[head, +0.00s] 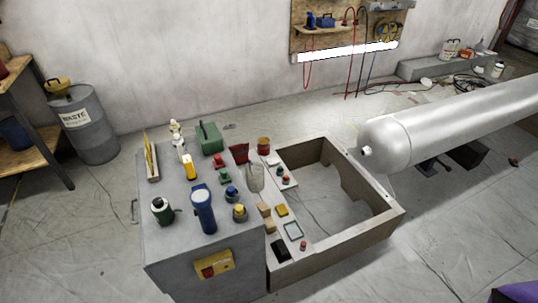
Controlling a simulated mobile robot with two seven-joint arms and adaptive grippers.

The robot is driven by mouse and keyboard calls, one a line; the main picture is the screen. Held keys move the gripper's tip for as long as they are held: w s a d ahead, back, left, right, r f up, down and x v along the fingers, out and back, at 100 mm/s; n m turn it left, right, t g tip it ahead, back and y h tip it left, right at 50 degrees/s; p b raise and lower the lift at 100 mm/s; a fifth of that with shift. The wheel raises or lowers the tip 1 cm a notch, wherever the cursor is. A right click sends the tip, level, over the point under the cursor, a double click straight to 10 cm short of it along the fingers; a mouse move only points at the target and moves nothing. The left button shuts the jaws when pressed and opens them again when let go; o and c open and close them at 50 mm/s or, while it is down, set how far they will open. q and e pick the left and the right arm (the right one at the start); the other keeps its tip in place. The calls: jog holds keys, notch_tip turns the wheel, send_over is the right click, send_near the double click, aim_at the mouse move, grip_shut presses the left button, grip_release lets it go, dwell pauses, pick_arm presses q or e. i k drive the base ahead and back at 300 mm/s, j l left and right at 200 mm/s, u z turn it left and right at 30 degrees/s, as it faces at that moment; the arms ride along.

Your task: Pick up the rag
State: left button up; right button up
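A crumpled dark red piece (239,152) that looks like cloth lies at the far right edge of the grey cabinet top (178,236), beside a green box (209,138). A pale grey piece (255,178), also cloth-like, sits just in front of it at the cabinet's right edge. I cannot tell for certain which of the two is the rag. Neither of my grippers is in view.
Several bottles and cans crowd the cabinet top, including a blue cylinder (204,210) and a green can (162,210). An open frame (340,245) with small items on its ledge adjoins on the right. A large metal tank (450,122) lies beyond. The front right floor is mostly clear.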

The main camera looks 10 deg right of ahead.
aim_at(273, 161)
jog(key=u, duration=0.2)
jog(key=j+u, duration=0.25)
jog(key=i+j+u, duration=0.1)
jog(key=j+u, duration=0.15)
jog(key=i+j+u, duration=0.25)
jog(key=j+u, duration=0.25)
jog(key=j, duration=0.25)
jog(key=i+j+u, duration=0.25)
jog(key=i+j, duration=0.4)
jog(key=i, duration=0.15)
jog(key=i+j+z, duration=0.1)
jog(key=i+j, duration=0.35)
jog(key=i, duration=0.15)
jog(key=i+l+z, duration=0.15)
jog(key=i+z, duration=0.25)
jog(key=i, duration=0.3)
jog(key=i+z, duration=0.45)
jog(key=i, duration=0.25)
jog(key=i+z, duration=0.15)
jog(key=i, duration=0.35)
jog(key=i+j+z, duration=0.2)
jog(key=i, duration=0.35)
jog(key=i+j+z, duration=0.15)
jog(key=i, duration=0.35)
jog(key=i+l+z, duration=0.15)
jog(key=i+z, duration=1.1)
jog(key=k+j, duration=0.05)
